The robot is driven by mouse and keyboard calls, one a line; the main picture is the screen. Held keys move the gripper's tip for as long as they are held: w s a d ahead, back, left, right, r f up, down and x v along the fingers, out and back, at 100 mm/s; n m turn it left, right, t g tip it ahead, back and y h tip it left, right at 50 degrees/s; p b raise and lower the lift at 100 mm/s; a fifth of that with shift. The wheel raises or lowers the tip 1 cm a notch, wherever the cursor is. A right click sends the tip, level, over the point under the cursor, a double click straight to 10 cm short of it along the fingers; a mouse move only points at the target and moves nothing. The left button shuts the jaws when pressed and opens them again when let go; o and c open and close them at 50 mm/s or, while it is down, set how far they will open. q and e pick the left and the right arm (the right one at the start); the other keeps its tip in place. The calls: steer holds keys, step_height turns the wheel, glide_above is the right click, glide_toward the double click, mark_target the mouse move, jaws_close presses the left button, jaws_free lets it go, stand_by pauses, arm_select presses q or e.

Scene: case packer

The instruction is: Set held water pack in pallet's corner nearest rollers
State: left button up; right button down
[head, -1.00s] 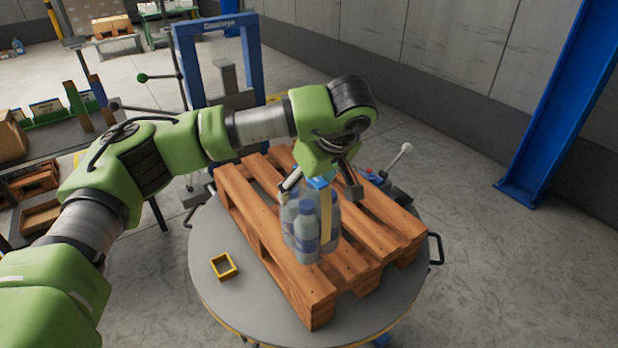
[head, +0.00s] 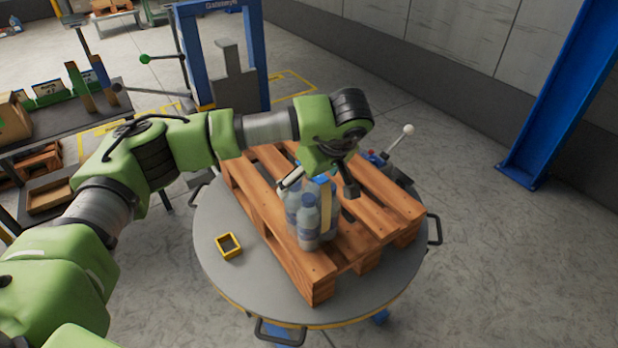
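The water pack (head: 308,222) is a bundle of clear bottles with a blue and pale yellow band. It stands upright over the left front part of the wooden pallet (head: 276,225). Its base appears to rest on the boards, but I cannot see all of the contact. My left gripper (head: 316,188) is at the top of the pack, its fingers spread wide to either side, with a small gap visible at the right finger. The gripper hides part of the pack's top. My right gripper is not in view. No rollers can be made out clearly.
The pallet lies on a round grey turntable (head: 220,275) with black handles. A small yellow square frame (head: 229,246) lies on it. A lever with a white ball (head: 408,130) stands behind the pallet. A blue column (head: 565,90) is at right, a blue frame (head: 190,55) behind.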

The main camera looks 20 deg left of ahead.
mark_target(322, 179)
arm_select(q)
steer(key=shift+d+r, duration=0.2)
steer(key=shift+r, duration=0.3)
steer(key=b+v, duration=0.2)
steer(key=v, duration=0.7)
steer(key=shift+s+d+r+b, duration=0.15)
steer(key=shift+d+r+b, duration=0.05)
steer(key=shift+r+b, duration=0.1)
steer(key=shift+s+d+r, duration=0.15)
steer(key=shift+s+r, duration=0.1)
steer(key=shift+r, duration=0.35)
